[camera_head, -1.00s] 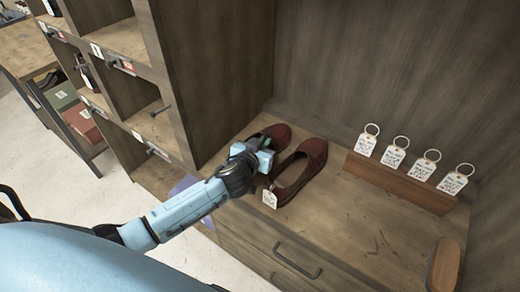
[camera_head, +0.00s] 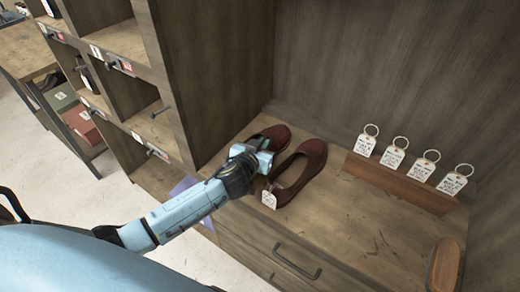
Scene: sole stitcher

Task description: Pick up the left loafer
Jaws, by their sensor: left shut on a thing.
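Two dark red loafers stand side by side on the wooden counter. The left loafer (camera_head: 278,132) is partly hidden behind my left gripper, with its toe showing beyond it. The right loafer (camera_head: 303,167) is just to the right, with a white tag (camera_head: 269,199) at its heel. My left gripper (camera_head: 266,160) is at the left loafer's rear part and is shut on it. The fingertips are mostly hidden by the gripper body. The loafer appears to be at counter level; I cannot tell if it touches the wood. My right gripper is not in view.
A wooden rack (camera_head: 398,184) with several tagged key rings stands at the back right. A wooden brush (camera_head: 444,265) lies at the right edge. A tall cubby shelf (camera_head: 215,75) walls off the left. The counter's front middle is clear above a drawer handle (camera_head: 297,262).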

